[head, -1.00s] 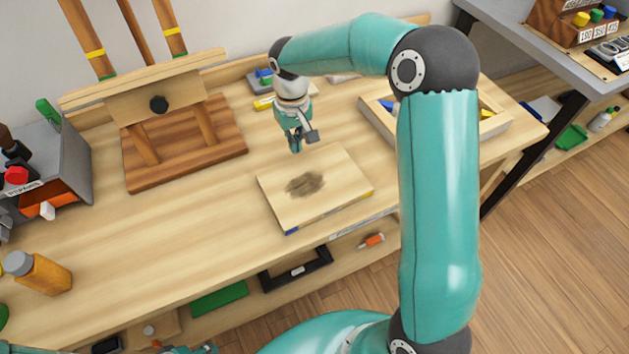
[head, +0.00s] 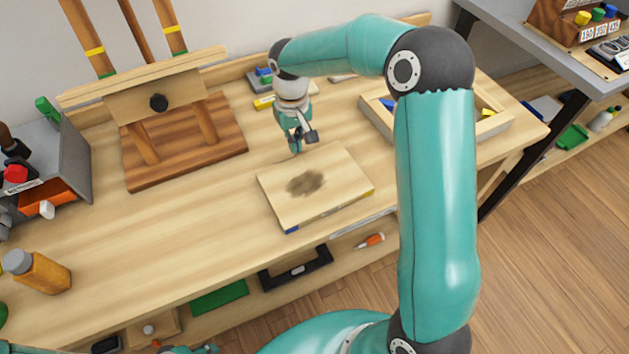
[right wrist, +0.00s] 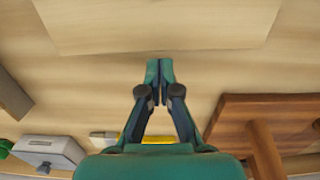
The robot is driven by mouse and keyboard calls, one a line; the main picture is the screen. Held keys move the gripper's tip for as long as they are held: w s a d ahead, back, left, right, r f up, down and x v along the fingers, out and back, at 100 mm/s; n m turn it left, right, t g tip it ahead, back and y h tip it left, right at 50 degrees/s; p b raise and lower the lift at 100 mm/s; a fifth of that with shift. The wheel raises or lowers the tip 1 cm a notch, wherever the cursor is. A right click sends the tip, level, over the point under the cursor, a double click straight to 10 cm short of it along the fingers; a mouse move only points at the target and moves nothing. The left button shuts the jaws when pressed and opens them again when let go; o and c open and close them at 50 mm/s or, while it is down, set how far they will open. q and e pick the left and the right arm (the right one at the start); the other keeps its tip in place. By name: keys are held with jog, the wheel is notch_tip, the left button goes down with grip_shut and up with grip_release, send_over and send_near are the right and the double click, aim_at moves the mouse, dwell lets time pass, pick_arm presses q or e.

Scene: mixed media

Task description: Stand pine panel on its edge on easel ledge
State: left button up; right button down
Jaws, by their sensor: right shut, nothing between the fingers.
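The pine panel (head: 332,194) lies flat on the workbench, with a dark smudge on its top face. Its near edge faces the bench's front. My right gripper (head: 296,147) is just beyond the panel's far edge, pointing down, shut and empty. In the right wrist view the shut fingertips (right wrist: 160,66) are close to the edge of the panel (right wrist: 160,25); I cannot tell whether they touch. The easel (head: 186,140) stands on the bench at the left, with its pale ledge (head: 150,78) clear. My left gripper (head: 190,350) shows only partly at the bottom edge.
A shallow wooden tray (head: 488,128) is to the panel's right. A yellow item (head: 264,103) lies behind the gripper. The bench between easel and panel is clear.

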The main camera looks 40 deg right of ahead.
aim_at(311, 176)
jog(key=shift+f+b, duration=0.45)
jog(key=shift+f, duration=0.25)
jog(key=shift+f, duration=0.1)
jog(key=shift+s, duration=0.1)
dwell(0.5)
jog(key=shift+s+a+b, duration=0.25)
jog(key=shift+s+b, duration=0.35)
jog(key=shift+s, duration=0.5)
jog(key=shift+s+a+b, duration=0.2)
jog(key=shift+s+b, duration=0.35)
jog(key=shift+s, duration=0.5)
jog(key=shift+s+a+b, duration=0.2)
jog(key=shift+s+b, duration=0.25)
jog(key=shift+s, duration=0.6)
jog(key=shift+s+a+b, duration=0.2)
jog(key=shift+s+b, duration=0.2)
jog(key=shift+s, duration=0.6)
jog(key=shift+s, duration=0.2)
jog(key=shift+w, duration=0.2)
jog(key=shift+w, duration=0.25)
